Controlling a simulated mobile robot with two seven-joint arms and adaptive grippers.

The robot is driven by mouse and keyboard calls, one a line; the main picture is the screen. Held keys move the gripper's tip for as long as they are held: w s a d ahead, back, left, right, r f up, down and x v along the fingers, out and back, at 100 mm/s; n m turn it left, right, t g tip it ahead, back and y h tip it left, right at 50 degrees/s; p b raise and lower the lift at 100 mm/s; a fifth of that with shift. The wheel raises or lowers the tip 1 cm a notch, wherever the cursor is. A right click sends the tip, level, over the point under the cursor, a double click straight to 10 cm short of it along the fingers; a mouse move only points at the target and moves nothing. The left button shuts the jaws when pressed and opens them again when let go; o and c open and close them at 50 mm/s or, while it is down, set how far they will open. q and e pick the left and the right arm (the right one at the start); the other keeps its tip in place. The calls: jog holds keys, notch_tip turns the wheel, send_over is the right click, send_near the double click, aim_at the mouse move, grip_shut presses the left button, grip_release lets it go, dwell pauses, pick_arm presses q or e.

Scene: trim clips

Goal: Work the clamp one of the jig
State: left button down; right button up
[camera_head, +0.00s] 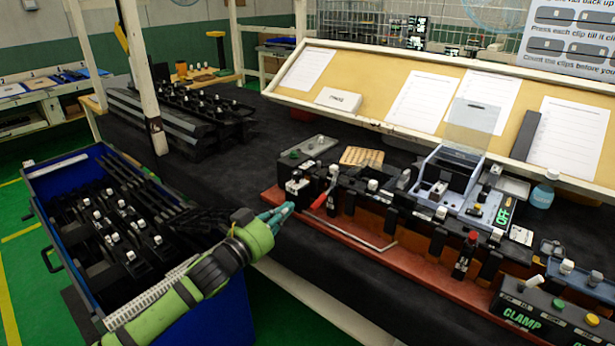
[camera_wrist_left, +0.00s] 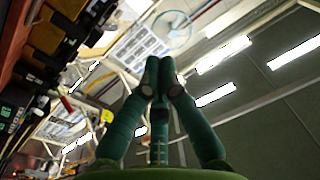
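The jig is a long red base (camera_head: 385,251) with a row of black fixtures on it, running from the middle of the head view to the lower right. A red-handled lever (camera_head: 320,201) sits near its left end, and a red-topped clamp (camera_head: 466,254) stands upright farther right. I cannot tell which is clamp one. My left gripper (camera_head: 288,209), green with teal fingers, is just left of the jig's left end, apart from the red lever. Its fingers also show in the left wrist view (camera_wrist_left: 160,75), tips together with nothing visible between them. My right gripper is not in view.
A blue bin (camera_head: 52,183) of black trim parts stands at left. A black box marked CLAMP (camera_head: 545,318) with coloured buttons is at lower right. Dark table surface is bare in front of the jig.

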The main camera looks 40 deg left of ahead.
pick_arm(q)
jog(key=p, duration=0.2)
send_over(312, 208)
jog(key=s, duration=0.2)
jog(key=shift+w+d+f, duration=0.1)
jog(key=shift+w+f, duration=0.35)
jog(key=shift+f, duration=0.2)
jog(key=shift+w+f, duration=0.4)
jog(key=shift+f, duration=0.2)
jog(key=shift+w+f+p, duration=0.1)
jog(key=shift+f+p, duration=0.2)
jog(key=shift+f, duration=0.2)
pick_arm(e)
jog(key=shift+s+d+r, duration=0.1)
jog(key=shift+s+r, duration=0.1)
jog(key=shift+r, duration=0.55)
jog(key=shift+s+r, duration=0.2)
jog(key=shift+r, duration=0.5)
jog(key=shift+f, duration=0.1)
pick_arm(q)
jog(key=f+b, duration=0.2)
jog(key=b, duration=0.2)
jog(key=shift+w+t, duration=0.1)
jog(key=shift+t, duration=0.2)
jog(key=shift+r, duration=0.2)
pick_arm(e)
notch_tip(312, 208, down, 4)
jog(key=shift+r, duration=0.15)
